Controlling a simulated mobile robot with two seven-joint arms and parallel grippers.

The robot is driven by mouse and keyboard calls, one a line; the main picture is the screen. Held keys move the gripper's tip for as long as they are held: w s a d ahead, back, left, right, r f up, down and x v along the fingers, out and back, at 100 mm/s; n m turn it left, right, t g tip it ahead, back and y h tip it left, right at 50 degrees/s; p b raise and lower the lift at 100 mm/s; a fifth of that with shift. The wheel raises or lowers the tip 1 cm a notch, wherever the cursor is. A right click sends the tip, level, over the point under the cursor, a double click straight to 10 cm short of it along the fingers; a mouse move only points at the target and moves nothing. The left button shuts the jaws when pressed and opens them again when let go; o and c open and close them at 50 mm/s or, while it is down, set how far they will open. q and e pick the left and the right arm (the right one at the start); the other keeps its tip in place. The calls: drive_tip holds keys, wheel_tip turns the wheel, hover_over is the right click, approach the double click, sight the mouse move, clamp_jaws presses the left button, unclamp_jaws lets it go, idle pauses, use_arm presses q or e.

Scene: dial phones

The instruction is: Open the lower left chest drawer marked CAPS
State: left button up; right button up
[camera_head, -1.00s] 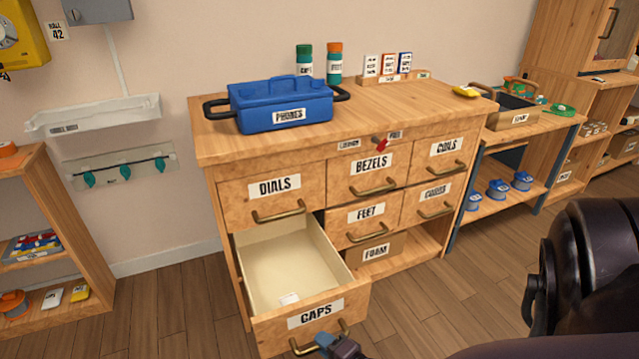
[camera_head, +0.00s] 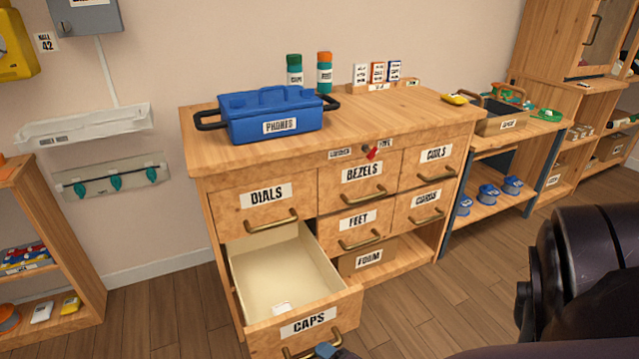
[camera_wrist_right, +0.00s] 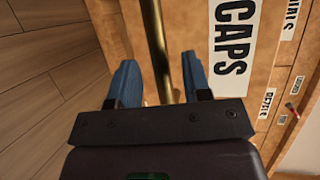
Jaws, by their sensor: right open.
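The lower left drawer marked CAPS (camera_head: 309,323) stands pulled well out of the wooden chest (camera_head: 330,141). Its pale inside (camera_head: 275,270) shows, with a small white item (camera_head: 282,308) near the front. My right gripper (camera_head: 328,350) is at the drawer's front, at the bottom edge of the head view. In the right wrist view its two blue fingers (camera_wrist_right: 160,72) are open, one on each side of the brass handle (camera_wrist_right: 156,40). I cannot tell whether they touch it. The CAPS label (camera_wrist_right: 235,45) is beside them. My left gripper is not in view.
The DIALS drawer (camera_head: 265,199) above is shut, as are the other drawers. A blue PHONES box (camera_head: 270,116) stands on the chest. A shelf (camera_head: 60,230) is at left, a side bench (camera_head: 520,140) at right. The wood floor (camera_head: 440,300) right of the open drawer is clear.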

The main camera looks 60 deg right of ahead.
use_arm(q)
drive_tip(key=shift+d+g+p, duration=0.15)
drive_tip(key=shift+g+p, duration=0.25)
drive_tip(key=shift+p, duration=0.3)
use_arm(e)
drive_tip(key=v, duration=0.8)
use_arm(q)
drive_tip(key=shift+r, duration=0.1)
use_arm(e)
drive_tip(key=shift+r, duration=0.1)
